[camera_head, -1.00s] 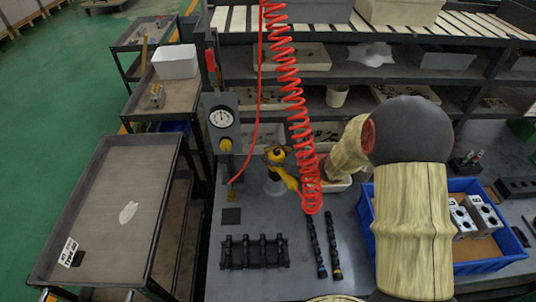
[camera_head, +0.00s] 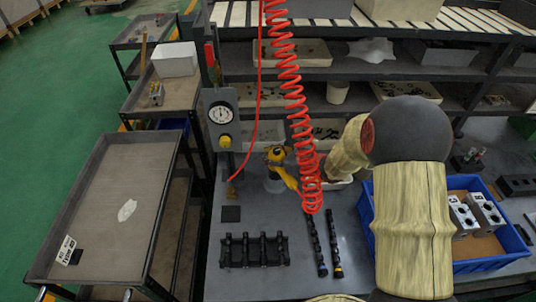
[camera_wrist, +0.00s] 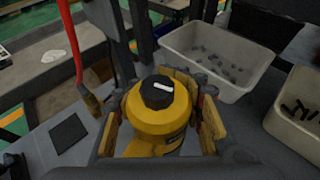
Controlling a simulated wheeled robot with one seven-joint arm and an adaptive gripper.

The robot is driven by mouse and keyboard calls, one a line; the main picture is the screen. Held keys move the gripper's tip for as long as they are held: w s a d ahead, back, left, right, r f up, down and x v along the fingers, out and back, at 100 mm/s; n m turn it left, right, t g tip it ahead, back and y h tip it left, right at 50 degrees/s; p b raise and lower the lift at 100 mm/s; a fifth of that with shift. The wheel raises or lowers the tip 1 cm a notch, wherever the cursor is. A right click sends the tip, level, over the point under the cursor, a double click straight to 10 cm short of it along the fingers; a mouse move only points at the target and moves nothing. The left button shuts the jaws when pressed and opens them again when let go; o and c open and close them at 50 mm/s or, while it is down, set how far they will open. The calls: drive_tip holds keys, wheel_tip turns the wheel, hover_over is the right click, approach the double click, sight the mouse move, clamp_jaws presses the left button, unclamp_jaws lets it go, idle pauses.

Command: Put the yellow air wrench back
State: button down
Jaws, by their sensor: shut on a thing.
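The yellow air wrench (camera_head: 286,172) is at the back of the workbench, beside the red coiled hose (camera_head: 298,120), which hangs in front of part of it. In the wrist view the wrench's round yellow body with a black cap (camera_wrist: 157,108) sits between my fingers. My gripper (camera_wrist: 160,125) is shut on the wrench, with a finger on each side of it. In the head view my gripper is small and partly hidden by the hose.
A gauge panel (camera_head: 222,118) stands left of the wrench. A white bin of small parts (camera_wrist: 218,60) is close behind. A black rack (camera_head: 253,250) and two dark shafts (camera_head: 324,245) lie in front. A blue crate (camera_head: 490,265) with metal blocks is at the right.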

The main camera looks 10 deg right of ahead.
drive_tip(key=c, duration=1.7)
unclamp_jaws()
drive_tip(key=shift+r, duration=0.2)
drive_tip(key=o, duration=0.7)
drive_tip(key=shift+f, duration=0.15)
drive_tip(key=v, duration=1.2)
